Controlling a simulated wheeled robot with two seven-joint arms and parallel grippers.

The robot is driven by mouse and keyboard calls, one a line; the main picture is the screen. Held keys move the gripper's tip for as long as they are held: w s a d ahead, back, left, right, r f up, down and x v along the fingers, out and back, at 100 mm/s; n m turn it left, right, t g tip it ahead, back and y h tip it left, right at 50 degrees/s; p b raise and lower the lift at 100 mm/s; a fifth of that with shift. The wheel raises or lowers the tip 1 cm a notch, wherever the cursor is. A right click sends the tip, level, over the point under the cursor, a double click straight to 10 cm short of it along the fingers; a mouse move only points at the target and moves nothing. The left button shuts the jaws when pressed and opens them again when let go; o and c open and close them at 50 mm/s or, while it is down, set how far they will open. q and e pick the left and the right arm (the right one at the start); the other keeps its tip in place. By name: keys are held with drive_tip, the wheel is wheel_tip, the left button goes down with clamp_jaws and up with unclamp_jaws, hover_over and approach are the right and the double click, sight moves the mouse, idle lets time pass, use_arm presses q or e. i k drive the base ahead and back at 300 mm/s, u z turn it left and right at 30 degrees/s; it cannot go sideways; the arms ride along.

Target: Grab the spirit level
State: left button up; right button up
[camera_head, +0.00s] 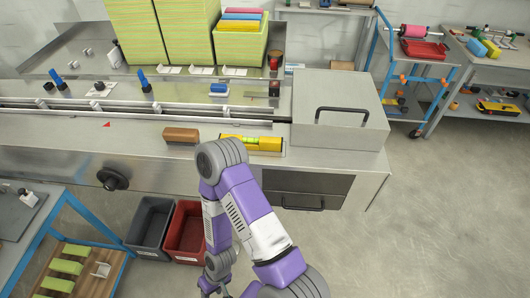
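The yellow spirit level (264,144) lies on the front ledge of the steel machine (60,140), left of the machine's box-shaped cover. Its green vial shows near the middle. Its left end is close to the elbow of my purple and white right arm in the picture, which partly overlaps it. My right arm bends up from the bottom edge and back down. My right gripper (213,290) hangs low at the bottom edge, well away from the level, partly cut off, and its fingers are unclear. My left gripper is not in view.
A brown block (181,135) lies left of the level. The steel cover (338,108) with a black handle stands to its right. A grey bin (151,226) and red bin (187,232) stand on the floor below. The floor at right is clear.

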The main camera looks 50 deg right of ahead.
sight(265, 144)
drive_tip(key=u, duration=0.05)
drive_tip(key=k, duration=0.3)
drive_tip(key=z, duration=0.9)
